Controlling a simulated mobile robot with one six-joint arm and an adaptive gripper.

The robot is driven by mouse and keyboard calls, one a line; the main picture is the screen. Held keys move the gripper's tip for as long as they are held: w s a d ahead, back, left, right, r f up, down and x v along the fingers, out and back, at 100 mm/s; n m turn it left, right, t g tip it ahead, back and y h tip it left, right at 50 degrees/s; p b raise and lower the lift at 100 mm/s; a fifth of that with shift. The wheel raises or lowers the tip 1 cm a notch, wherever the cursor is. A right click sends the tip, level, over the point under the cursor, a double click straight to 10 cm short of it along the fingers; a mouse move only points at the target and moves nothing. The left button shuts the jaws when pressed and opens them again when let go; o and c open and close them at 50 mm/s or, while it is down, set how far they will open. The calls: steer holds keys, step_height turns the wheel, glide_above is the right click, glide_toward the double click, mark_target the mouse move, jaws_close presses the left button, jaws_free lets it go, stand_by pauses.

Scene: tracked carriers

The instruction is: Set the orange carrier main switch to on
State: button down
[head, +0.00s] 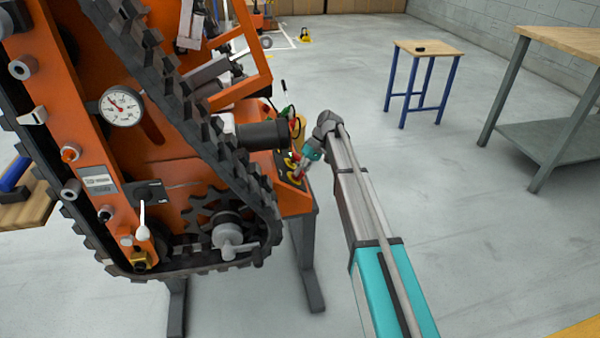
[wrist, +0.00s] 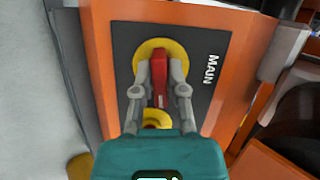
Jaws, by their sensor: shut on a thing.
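The orange carrier (head: 170,130) stands at the left of the head view on dark legs. In the wrist view, its main switch is a red handle (wrist: 158,70) on a yellow round base (wrist: 144,54), set on a dark panel (wrist: 205,70) marked MAIN. My gripper (wrist: 158,84) is shut on the red handle, one finger on each side. The handle lies roughly along the length of the panel in the wrist view. In the head view, my gripper (head: 299,168) is small at the carrier's right end, and the switch is largely hidden there.
A black track (head: 190,110) and a gauge (head: 121,107) are on the carrier's side. A small blue-legged table (head: 430,50) and a workbench (head: 560,130) stand right. Open floor lies between.

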steer(key=shift+s+d, duration=0.15)
steer(key=c, duration=0.8)
jaws_free()
steer(key=shift+o, duration=0.6)
steer(key=shift+s+d, duration=0.2)
steer(key=shift+s, duration=0.2)
steer(key=s+d+f+m+t+h, duration=0.2)
steer(key=s+d+m+h, duration=0.1)
steer(key=s+d, duration=0.7)
steer(key=s+d+f+m+t+h, duration=0.2)
steer(key=s+d+m+t+h, duration=0.1)
steer(key=s+d, duration=0.8)
steer(key=s, duration=0.3)
steer(key=shift+s+f+t, duration=0.2)
steer(key=shift+s+t, duration=0.1)
steer(key=shift+s, duration=0.1)
